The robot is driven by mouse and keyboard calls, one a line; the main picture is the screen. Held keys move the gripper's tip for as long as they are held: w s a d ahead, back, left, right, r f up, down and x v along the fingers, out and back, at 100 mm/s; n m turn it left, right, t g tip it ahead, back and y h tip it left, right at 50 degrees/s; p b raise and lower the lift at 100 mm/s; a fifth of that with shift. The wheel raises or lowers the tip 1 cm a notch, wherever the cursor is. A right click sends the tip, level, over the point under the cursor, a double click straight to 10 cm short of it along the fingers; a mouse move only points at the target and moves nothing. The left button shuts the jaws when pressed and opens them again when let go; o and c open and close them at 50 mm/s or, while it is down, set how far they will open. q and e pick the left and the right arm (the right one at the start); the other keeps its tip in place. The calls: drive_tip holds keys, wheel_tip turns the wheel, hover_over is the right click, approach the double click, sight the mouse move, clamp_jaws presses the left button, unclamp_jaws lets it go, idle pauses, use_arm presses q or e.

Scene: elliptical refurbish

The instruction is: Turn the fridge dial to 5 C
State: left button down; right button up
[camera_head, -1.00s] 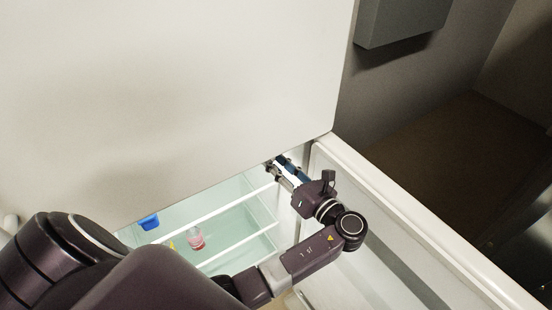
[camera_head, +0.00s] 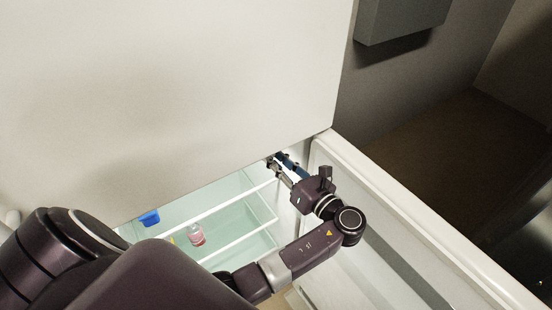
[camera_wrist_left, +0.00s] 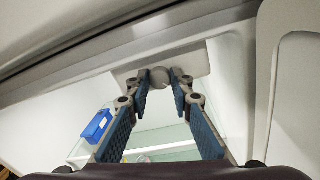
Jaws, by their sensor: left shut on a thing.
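The fridge (camera_head: 222,205) is open below a large white upper panel. The fridge dial (camera_wrist_left: 160,76) is a small round grey knob under the top of the compartment, seen in the left wrist view. My left gripper (camera_head: 275,161) reaches up to the top right of the opening in the head view. In the left wrist view its blue-padded fingers converge, with their tips on either side of the dial, shut on it. The dial's markings and setting cannot be read. The dial is hidden in the head view. My right gripper is not in view.
A blue container (camera_head: 149,218) and a pink-red jar (camera_head: 196,235) stand on fridge shelves. The open fridge door (camera_head: 420,225) lies to the right of my arm. The fridge side wall is close beside the gripper.

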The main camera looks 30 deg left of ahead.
use_arm(q)
drive_tip(key=shift+s+a+n+t+h+b, duration=0.15)
drive_tip(key=shift+n+b, duration=0.55)
drive_tip(key=shift+n, duration=1.55)
drive_tip(key=shift+w+d+n+t+h+b, duration=0.2)
drive_tip(key=shift+n+b, duration=0.45)
drive_tip(key=shift+n, duration=1.55)
drive_tip(key=shift+s+a+n+g+h+b, duration=0.2)
drive_tip(key=shift+n+b, duration=0.5)
drive_tip(key=shift+n, duration=1.55)
drive_tip(key=shift+r+t, duration=0.1)
drive_tip(key=shift+t, duration=0.15)
